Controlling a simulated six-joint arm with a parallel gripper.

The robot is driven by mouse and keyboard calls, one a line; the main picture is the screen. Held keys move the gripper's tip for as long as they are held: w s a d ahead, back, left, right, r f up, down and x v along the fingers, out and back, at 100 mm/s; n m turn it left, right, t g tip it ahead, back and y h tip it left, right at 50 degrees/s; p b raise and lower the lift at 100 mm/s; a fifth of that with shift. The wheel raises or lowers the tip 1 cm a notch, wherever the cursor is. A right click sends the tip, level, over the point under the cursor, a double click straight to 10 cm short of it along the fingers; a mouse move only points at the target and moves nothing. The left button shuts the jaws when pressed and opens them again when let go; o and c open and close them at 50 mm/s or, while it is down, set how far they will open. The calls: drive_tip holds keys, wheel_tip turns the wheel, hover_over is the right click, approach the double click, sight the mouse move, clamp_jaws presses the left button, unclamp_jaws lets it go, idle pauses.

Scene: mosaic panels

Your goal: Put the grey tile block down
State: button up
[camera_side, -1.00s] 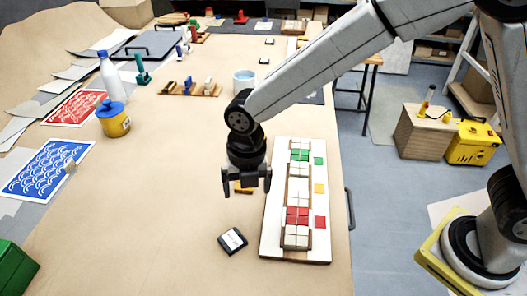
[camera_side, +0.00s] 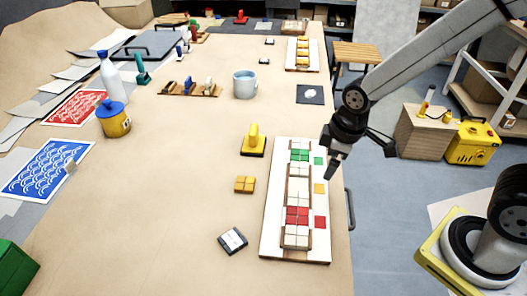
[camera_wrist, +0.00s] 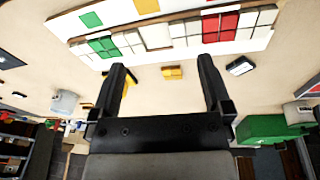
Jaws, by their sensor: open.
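My gripper (camera_side: 360,160) is open and empty, up beside the right edge of the white mosaic panel (camera_side: 273,225) in the side view. In the wrist view its two fingers (camera_wrist: 163,65) are spread with nothing between them. The panel carries a column of pale grey-white tile blocks (camera_side: 298,188), a green block (camera_side: 300,154) and a red block (camera_side: 297,216). I cannot tell which pale block is the grey tile block. A yellow tile block (camera_side: 245,184) lies on the table left of the panel; it also shows in the wrist view (camera_wrist: 172,72).
A yellow-handled tool (camera_side: 253,143) stands left of the panel's far end. A black-and-white square item (camera_side: 233,240) lies near its lower left. A grey cup (camera_side: 245,84) stands farther back.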

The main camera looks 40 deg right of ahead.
drive_tip(key=shift+s+d+f+m, duration=0.1)
drive_tip(key=shift+s+d+m, duration=0.6)
drive_tip(key=shift+m, duration=0.55)
drive_tip(key=shift+s+d+f+m, duration=0.1)
drive_tip(key=shift+s+d+m, duration=0.55)
drive_tip(key=shift+m, duration=0.55)
drive_tip(key=shift+s+d+f+m, duration=0.1)
drive_tip(key=shift+s+d+m, duration=0.6)
drive_tip(key=shift+m, duration=0.55)
